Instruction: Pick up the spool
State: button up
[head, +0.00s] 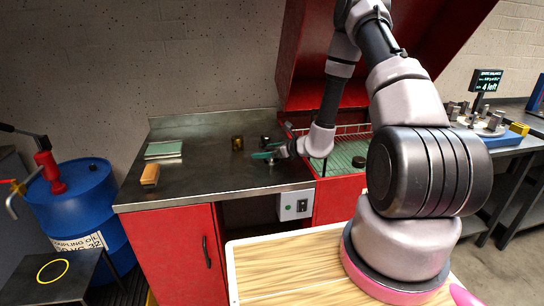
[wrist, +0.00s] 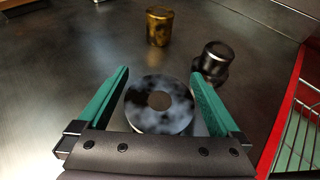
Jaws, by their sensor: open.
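A round, mottled grey-and-black piece with a central hole (wrist: 160,122), which looks like the spool seen end-on from above, sits between the fingers of my gripper (wrist: 159,75) in the wrist view. The two green fingers are open, one on each side of it; I cannot tell whether either touches it. In the head view my gripper (head: 266,152) is low over the metal worktop, and the piece is not clearly seen there.
A brass-coloured cylinder (wrist: 160,27) and a dark stepped cylinder (wrist: 213,60) stand beyond the fingers on the worktop (head: 205,178). A wire-fenced green tray (head: 345,155) lies to the right. An orange-brown block (head: 150,174) and flat green-grey pieces (head: 163,149) lie left.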

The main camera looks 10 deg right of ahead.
jog(key=c, duration=1.5)
jog(key=shift+r, duration=0.15)
